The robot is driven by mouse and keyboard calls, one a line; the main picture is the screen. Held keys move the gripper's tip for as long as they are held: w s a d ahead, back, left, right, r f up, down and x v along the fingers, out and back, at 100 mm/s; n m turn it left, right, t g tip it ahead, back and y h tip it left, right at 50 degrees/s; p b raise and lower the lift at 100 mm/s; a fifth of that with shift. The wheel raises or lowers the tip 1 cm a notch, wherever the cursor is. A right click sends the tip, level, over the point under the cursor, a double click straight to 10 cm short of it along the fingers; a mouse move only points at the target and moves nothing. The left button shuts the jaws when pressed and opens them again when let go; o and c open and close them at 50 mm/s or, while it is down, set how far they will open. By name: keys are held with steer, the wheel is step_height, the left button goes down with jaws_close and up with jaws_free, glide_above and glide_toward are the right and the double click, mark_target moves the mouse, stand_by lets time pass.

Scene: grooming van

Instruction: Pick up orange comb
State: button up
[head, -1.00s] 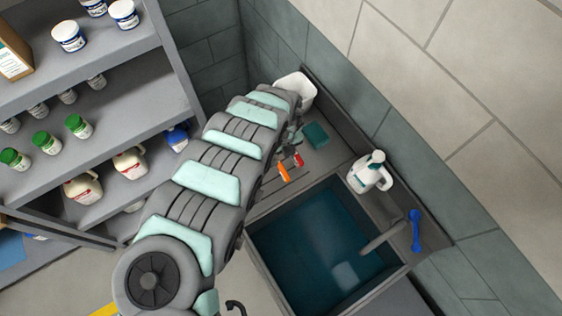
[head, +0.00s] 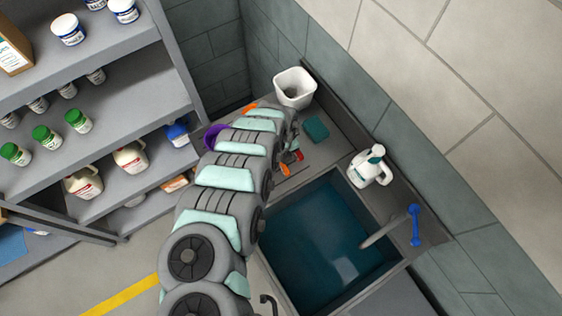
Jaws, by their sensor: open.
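A small orange item (head: 285,170) lies on the grey counter beside the sink; it may be the orange comb, but it is too small and partly covered to tell its shape. A red-orange item (head: 299,156) lies just to its upper right. Another orange patch (head: 250,107) shows at the counter's far left, mostly behind my arm. My gripper (head: 290,152) is open and appears empty, low over the counter by the first two items. The arm hides part of it, and I cannot tell whether it touches anything.
A sink (head: 325,240) of dark water lies right of my arm, with a faucet (head: 385,233). A teal sponge (head: 317,130), white jug (head: 370,168) and white bin (head: 295,88) stand nearby. A purple object (head: 213,135) is partly hidden. Bottle shelves (head: 110,125) stand left.

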jaws_close()
stand_by(0.3)
steer(key=shift+r, duration=0.1)
stand_by(0.4)
steer(key=shift+w+r, duration=0.1)
steer(key=shift+r, duration=0.6)
step_height(320, 180, up, 18)
steer(key=p, duration=0.6)
steer(key=shift+r, duration=0.25)
steer(key=c, duration=0.6)
jaws_free()
jaws_close()
steer(key=shift+f, duration=0.1)
